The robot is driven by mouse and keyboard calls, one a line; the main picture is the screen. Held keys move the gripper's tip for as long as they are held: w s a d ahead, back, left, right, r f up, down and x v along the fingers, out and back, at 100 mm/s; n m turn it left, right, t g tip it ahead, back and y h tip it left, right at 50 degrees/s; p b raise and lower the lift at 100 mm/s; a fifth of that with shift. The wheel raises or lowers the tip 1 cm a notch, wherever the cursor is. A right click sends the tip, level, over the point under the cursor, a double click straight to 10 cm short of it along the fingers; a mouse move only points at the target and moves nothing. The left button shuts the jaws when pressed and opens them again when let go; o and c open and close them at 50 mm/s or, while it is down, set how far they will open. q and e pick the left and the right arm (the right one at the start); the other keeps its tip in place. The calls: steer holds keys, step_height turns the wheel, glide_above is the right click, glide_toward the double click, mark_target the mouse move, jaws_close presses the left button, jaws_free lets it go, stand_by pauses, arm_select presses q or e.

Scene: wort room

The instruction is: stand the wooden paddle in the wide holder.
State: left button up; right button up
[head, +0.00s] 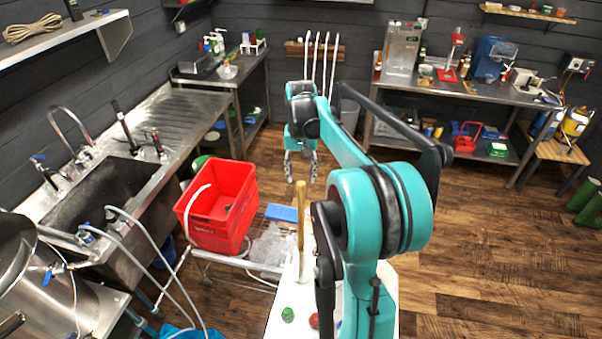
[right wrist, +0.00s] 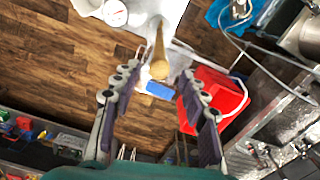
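The wooden paddle (head: 300,222) stands roughly upright at the white worktop, its handle end up; it also shows in the right wrist view (right wrist: 159,45), handle end towards the camera. My right gripper (head: 301,172) is open and empty, fingers pointing down, above and beyond the handle end in the head view. In the right wrist view the handle end appears between the open fingers (right wrist: 160,76), apart from both. The paddle's lower end is partly hidden, and I cannot make out the wide holder. My left gripper is in neither view.
The white worktop (head: 280,318) carries a small green item (head: 287,314) and a red one (head: 313,321). A red crate (head: 219,240) and a blue block (head: 281,212) are left of the paddle. The sink counter (head: 165,120) runs along the left.

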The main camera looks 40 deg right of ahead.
step_height(320, 180, up, 12)
stand_by(0.6)
stand_by(0.9)
steer(key=s+a+f+n+t+b, duration=0.2)
steer(key=s+a+f+b, duration=0.3)
steer(key=f, duration=0.8)
steer(key=s+a+f+n+t+b, duration=0.2)
steer(key=s+a+f+b, duration=0.3)
steer(key=a+f+b, duration=0.6)
steer(key=s+a+f+n+t+b, duration=0.3)
steer(key=a+f+b, duration=0.5)
steer(key=f, duration=0.7)
steer(key=s+a+n, duration=0.1)
steer(key=s, duration=0.1)
steer(key=shift+s+f+b, duration=0.3)
steer(key=shift+s+f, duration=0.05)
